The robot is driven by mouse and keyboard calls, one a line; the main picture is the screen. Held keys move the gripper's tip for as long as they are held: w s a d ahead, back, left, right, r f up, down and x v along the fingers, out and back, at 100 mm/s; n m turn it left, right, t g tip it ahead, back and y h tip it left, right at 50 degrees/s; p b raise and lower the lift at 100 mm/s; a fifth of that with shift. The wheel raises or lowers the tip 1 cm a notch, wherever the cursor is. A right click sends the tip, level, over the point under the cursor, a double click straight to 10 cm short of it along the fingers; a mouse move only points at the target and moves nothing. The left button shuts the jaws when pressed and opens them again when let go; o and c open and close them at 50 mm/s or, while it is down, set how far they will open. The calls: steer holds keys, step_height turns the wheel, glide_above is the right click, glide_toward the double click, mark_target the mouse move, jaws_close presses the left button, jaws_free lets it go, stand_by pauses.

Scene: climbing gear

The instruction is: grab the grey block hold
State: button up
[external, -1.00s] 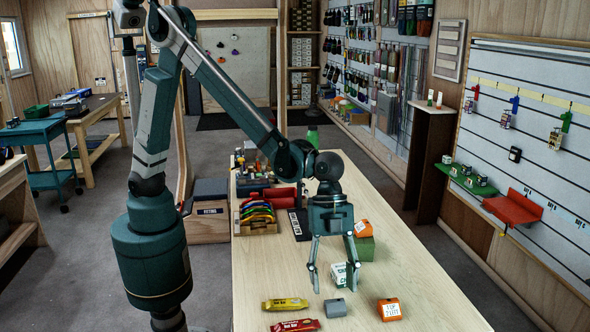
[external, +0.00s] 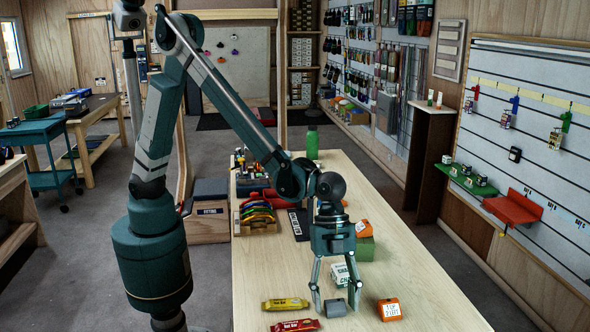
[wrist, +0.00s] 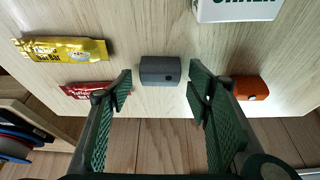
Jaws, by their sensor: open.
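The grey block hold (external: 335,308) lies on the light wooden table near its front. It also shows in the wrist view (wrist: 160,71), a small grey block with a dark hole near its right side. My gripper (external: 337,306) is open and points down over the block. In the wrist view my gripper's two green-padded fingers (wrist: 160,85) stand apart to the left and right of the block, with nothing between the pads. The block sits near the fingertips, and I cannot tell whether they touch the table.
A yellow bar (external: 285,304) and a red bar (external: 295,325) lie left of the block. An orange block (external: 390,309) is to its right. A white chalk box (external: 339,273) stands just behind my gripper. A green block (external: 365,248) sits farther back.

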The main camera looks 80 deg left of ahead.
mark_target(335, 302)
steer(key=shift+c, duration=0.2)
steer(key=c, duration=0.9)
steer(key=shift+r, duration=0.1)
steer(key=shift+c, duration=0.2)
step_height(335, 302, up, 10)
steer(key=p, duration=0.1)
stand_by(0.4)
